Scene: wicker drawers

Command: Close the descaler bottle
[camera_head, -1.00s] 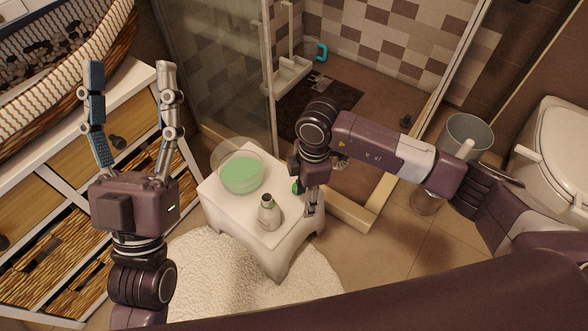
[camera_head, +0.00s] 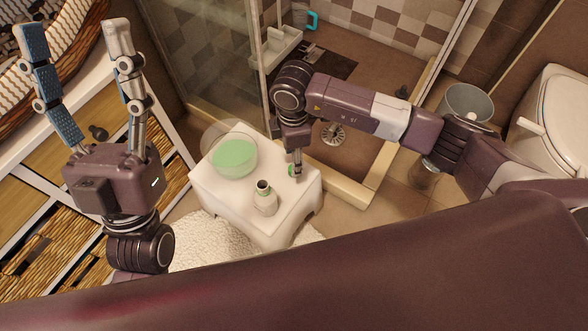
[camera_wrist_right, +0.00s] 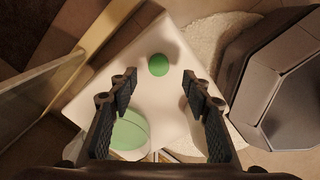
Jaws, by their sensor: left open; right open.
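The descaler bottle (camera_head: 264,202) stands upright and uncapped, its dark mouth showing, on the white stool (camera_head: 222,192). A small round green cap (camera_wrist_right: 158,65) lies on the stool in the right wrist view. In the head view a bit of the cap (camera_head: 291,170) shows beside my right gripper (camera_head: 297,172), to the right of the bottle. In the wrist view my right gripper (camera_wrist_right: 160,82) is open and empty, its fingers on either side of the cap's line; contact cannot be told. My left gripper (camera_head: 75,32) is open and empty, raised at the left, away from the stool.
A wicker drawer unit (camera_head: 60,215) is at the left. The glass shower enclosure (camera_head: 200,60) is behind the stool. A grey bin (camera_head: 466,105) and toilet (camera_head: 556,120) are at the right.

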